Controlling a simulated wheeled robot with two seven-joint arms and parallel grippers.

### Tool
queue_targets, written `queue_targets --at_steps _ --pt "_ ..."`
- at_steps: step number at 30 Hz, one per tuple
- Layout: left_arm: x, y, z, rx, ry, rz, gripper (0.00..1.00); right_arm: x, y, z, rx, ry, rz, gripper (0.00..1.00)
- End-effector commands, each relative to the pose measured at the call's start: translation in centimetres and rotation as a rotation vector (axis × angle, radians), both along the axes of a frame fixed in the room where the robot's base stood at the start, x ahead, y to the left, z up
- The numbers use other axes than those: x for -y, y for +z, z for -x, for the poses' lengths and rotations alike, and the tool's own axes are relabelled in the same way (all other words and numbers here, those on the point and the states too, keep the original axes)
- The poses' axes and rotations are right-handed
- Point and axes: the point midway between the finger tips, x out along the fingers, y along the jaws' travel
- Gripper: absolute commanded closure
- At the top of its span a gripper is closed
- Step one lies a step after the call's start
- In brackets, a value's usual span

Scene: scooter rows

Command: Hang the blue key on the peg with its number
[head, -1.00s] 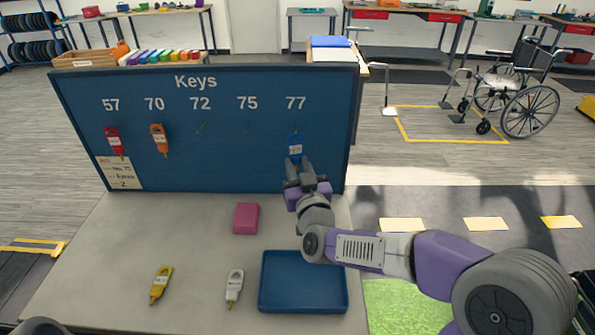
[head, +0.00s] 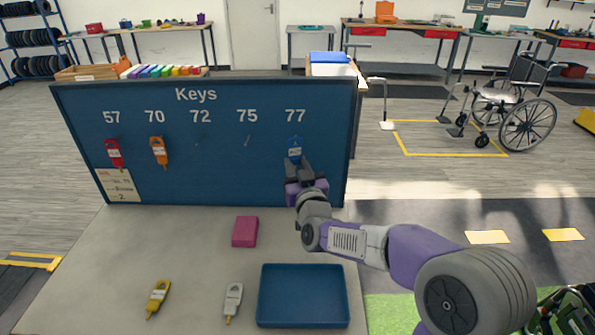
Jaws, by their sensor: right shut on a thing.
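The blue key (head: 295,147) is upright in front of the key board (head: 225,180), just under the number 77. Its top is about level with the row of pegs and hides the 77 peg. I cannot tell whether the peg passes through its hole. My right gripper (head: 299,172) is shut on the key's lower part from below. The pegs under 72 (head: 200,140) and 75 (head: 247,140) are bare. A red key (head: 114,153) hangs under 57 and an orange key (head: 158,152) under 70. My left gripper is out of view.
On the grey table (head: 190,255) are a yellow key (head: 158,298), a grey key (head: 233,300), a pink block (head: 245,231) and an empty blue tray (head: 303,322). A paper note (head: 120,186) is on the board's lower left. The table's left middle is clear.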

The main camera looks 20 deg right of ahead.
Motion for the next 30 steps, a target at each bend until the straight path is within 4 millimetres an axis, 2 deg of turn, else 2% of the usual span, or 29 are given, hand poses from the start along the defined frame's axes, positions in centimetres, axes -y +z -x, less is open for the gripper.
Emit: queue_targets --at_steps 1,10,30 --pt "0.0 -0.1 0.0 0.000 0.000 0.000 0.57 0.6 0.0 -0.4 0.000 -0.010 -0.001 1.00" --pt "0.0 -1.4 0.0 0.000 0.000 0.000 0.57 1.3 -1.0 -1.6 -0.001 -0.012 -0.004 1.00" --pt "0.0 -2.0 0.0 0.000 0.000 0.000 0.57 1.5 -1.8 -1.7 -0.015 -0.013 -0.007 1.00"
